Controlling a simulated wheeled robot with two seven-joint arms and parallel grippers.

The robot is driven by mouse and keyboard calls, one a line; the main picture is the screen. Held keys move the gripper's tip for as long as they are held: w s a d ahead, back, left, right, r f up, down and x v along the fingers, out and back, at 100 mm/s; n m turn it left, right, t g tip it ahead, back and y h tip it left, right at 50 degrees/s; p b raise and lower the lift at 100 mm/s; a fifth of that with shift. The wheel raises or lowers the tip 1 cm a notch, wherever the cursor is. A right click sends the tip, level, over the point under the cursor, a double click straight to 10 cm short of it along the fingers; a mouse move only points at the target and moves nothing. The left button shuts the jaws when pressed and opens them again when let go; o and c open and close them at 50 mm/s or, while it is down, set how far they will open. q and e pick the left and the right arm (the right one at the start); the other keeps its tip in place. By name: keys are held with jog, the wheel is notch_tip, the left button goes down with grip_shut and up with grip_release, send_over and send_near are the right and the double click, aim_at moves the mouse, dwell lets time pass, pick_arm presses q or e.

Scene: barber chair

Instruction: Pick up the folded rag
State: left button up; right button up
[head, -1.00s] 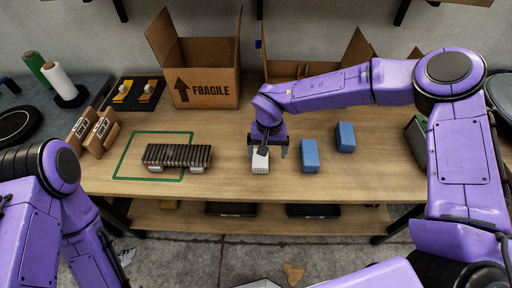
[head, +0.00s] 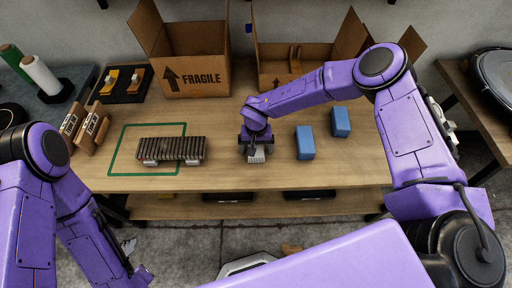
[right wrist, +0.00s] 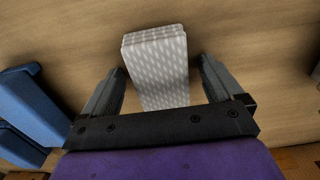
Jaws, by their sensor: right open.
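The folded rag (head: 257,156) is a small pale grey patterned stack on the wooden table, right of the dark slatted rack. In the right wrist view the rag (right wrist: 157,68) lies between the two fingers, its far end reaching beyond the fingertips. My right gripper (head: 256,149) is right over it, pointing down. The right wrist view shows my right gripper (right wrist: 161,75) open, with a finger on each side of the rag and gaps of bare table beside it. My left arm is at the left edge of the head view; its gripper does not show.
Two blue blocks (head: 305,143) (head: 340,122) stand just right of the right gripper. Cardboard boxes (head: 197,77) (head: 290,70) stand behind. The table front is clear.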

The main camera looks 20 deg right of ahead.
jog(key=c, duration=1.1)
jog(key=shift+r, duration=0.15)
jog(key=shift+r, duration=0.4)
jog(key=s+a+r+b, duration=0.1)
jog(key=s+a+r, duration=0.1)
jog(key=s+r, duration=0.2)
jog(key=s+a+r+b, duration=0.1)
jog(key=s+a+r, duration=0.1)
jog(key=s+r, duration=0.2)
jog(key=s+a+r+b, duration=0.1)
jog(key=s+a+r, duration=0.2)
jog(key=s+r, duration=0.1)
jog(key=shift+s+b, duration=0.1)
jog(key=shift+b, duration=0.25)
